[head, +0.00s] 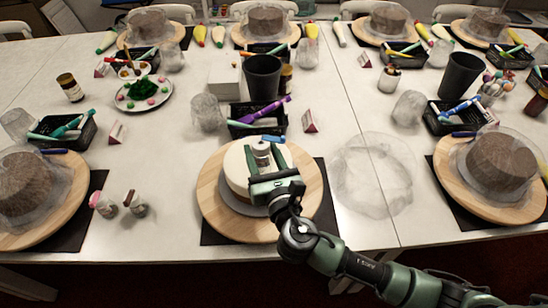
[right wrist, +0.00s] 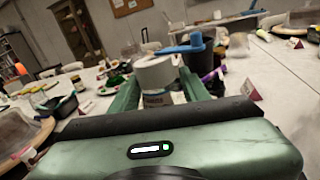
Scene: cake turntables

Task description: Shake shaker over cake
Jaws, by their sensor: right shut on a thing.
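My right gripper (head: 266,163) is over the white cake (head: 234,163), which stands on a round wooden turntable (head: 212,206) at the front middle of the table. The gripper is shut on a small shaker (head: 261,146) with a pale top. In the right wrist view the shaker (right wrist: 157,80) sits between the green fingers and shows a label on its side. The gripper hides part of the cake. Two other small shakers, one with a pink lid (head: 103,205) and one with a dark lid (head: 135,204), stand left of the turntable. My left gripper is not in view.
A black basket with tools (head: 257,121) and a black cup (head: 262,77) stand behind the cake. A clear crumpled plastic cover (head: 372,175) lies to the right. Covered brown cakes (head: 490,165) stand on turntables at both sides.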

